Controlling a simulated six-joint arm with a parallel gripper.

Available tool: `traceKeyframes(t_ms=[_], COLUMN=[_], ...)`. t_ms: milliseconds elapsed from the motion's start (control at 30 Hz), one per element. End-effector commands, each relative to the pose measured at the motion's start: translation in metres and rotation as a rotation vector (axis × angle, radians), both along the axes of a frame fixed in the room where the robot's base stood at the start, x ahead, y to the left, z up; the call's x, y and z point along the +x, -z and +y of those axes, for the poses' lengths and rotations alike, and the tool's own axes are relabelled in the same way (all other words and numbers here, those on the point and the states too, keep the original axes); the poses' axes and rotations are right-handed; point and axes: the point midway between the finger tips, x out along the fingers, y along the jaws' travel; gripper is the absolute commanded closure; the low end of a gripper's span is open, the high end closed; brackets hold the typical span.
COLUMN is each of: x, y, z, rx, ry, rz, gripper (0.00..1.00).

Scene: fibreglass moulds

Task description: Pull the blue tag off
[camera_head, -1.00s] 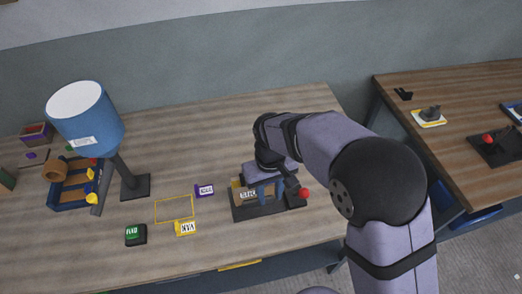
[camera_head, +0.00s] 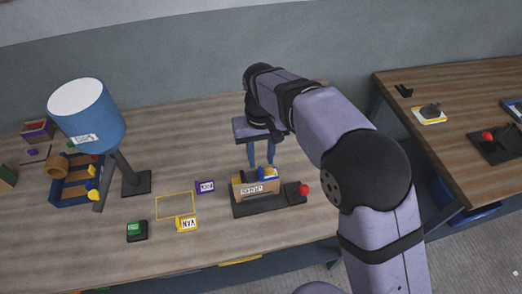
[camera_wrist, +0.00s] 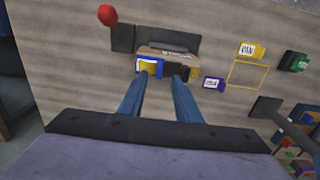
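A tan block (camera_head: 244,189) with a white label sits in a dark fixture (camera_head: 250,211) that has a red knob (camera_head: 303,190) on its right. A small blue piece, which looks like the blue tag (camera_head: 264,174), is at the block's top; in the wrist view a blue piece with yellow and white (camera_wrist: 150,66) shows at the block's left end. My gripper (camera_head: 261,166) is raised above and behind the block. Its two blue fingers are apart with nothing visible between them; in the wrist view their tips (camera_wrist: 160,82) reach toward the block's near side.
Left of the fixture are a purple tag (camera_head: 205,187), a yellow tag (camera_head: 187,224), a yellow outlined rectangle (camera_head: 174,206) and a green button box (camera_head: 137,231). A blue lamp (camera_head: 87,115) and a blue tray (camera_head: 77,184) stand farther left. A second table is at the right.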

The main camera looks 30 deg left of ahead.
Motion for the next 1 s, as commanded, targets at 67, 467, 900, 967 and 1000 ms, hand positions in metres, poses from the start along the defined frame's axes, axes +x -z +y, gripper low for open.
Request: traceKeyframes(t_ms=[67,467,900,967,1000], x=[-0.001,-0.001,0.0,0.0,0.0], y=[0.009,0.05,0.055,0.055,0.055], z=[-0.001,-0.001,-0.001,-0.001,-0.001], rx=[-0.004,-0.001,0.0,0.0,0.0], ry=[0.0,-0.001,-0.001,-0.001,-0.001], rz=[0.003,0.001,0.0,0.0,0.0], gripper=[0.7,0.7,0.84,0.98,1.0])
